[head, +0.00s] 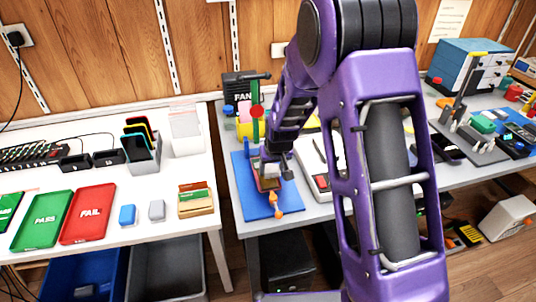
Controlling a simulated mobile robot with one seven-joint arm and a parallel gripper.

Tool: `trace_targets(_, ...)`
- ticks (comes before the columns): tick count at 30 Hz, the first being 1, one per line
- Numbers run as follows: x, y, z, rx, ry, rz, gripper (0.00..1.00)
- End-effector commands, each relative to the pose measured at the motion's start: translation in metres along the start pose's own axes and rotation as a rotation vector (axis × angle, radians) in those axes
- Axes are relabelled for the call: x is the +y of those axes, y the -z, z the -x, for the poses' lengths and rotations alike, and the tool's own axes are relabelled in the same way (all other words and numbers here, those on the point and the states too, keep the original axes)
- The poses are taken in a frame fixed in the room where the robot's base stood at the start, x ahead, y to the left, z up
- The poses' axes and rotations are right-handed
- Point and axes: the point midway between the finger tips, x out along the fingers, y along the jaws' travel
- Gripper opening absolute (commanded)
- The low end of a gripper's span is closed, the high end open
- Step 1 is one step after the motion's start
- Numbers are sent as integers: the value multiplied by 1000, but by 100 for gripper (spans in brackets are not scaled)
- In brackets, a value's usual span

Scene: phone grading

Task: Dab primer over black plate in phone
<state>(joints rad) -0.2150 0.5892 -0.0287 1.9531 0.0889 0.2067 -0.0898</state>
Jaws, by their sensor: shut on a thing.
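The blue work mat (257,207) lies on the grey bench in the middle of the head view. A small phone-like assembly (267,183) with reddish edges sits on it, mostly covered by my gripper. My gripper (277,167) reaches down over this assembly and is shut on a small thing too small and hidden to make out. I cannot tell whether that thing touches the assembly. The black plate and any primer on it cannot be made out. An orange object (277,203) stands at the mat's front edge.
A white table at left holds a green PASS tray (43,220), a red FAIL tray (88,214) and a phone rack (143,155). A black FAN box (240,87) stands behind the mat. My purple arm hides much of the right bench.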

Motion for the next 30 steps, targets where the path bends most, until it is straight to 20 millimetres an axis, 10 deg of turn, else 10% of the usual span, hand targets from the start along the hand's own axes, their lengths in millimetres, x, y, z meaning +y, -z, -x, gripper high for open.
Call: trace_targets(30, 8, 39, 70, -1, -1, -1, 16)
